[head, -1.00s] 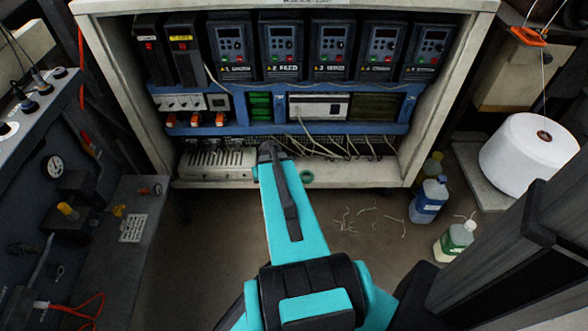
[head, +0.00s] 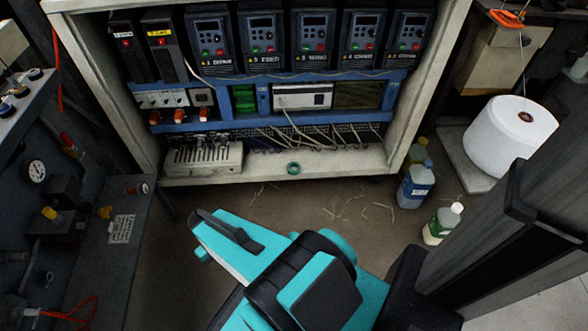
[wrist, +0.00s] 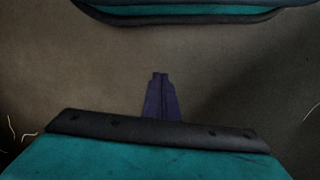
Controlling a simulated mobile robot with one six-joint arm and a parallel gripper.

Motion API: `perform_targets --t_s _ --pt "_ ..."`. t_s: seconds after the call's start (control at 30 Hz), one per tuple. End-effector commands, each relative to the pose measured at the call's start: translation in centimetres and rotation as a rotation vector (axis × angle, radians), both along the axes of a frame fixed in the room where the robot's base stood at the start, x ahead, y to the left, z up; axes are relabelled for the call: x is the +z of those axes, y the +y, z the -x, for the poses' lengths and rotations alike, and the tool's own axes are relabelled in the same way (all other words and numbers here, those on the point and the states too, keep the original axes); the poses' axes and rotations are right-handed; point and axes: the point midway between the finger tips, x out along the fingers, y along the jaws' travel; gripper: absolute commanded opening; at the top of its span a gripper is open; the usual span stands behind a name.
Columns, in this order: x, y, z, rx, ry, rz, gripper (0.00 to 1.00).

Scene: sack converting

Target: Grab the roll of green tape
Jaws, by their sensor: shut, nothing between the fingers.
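The roll of green tape (head: 288,168) is a small green ring on the pale bottom ledge of the open cabinet (head: 350,163), near the front edge. It is in full view in the head view, and I do not see it in the wrist view. My gripper (wrist: 160,74) shows in the wrist view as two dark fingers pressed together, shut and empty above brown floor. In the head view my teal arm is low in front of the cabinet, apart from the tape, and the fingers cannot be made out.
A grey slotted block (head: 204,158) sits left of the tape, with loose pale wires behind it. A blue-labelled bottle (head: 416,186) and a green-labelled bottle (head: 442,224) stand on the floor at right, near a white yarn cone (head: 510,138). Thread scraps litter the floor.

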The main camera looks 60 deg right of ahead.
Motion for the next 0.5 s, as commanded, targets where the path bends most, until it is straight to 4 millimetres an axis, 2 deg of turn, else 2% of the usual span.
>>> perform_targets --t_s 0.03,0.2,0.33,0.5 --pt "-0.4 1.3 1.1 0.032 0.023 -0.003 0.0" --pt "-1.2 4.4 4.1 0.113 0.089 -0.007 0.0" --pt "-1.6 5.8 5.9 0.157 0.126 -0.007 0.0" --pt "-1.9 6.6 7.1 0.184 0.149 -0.005 0.0"
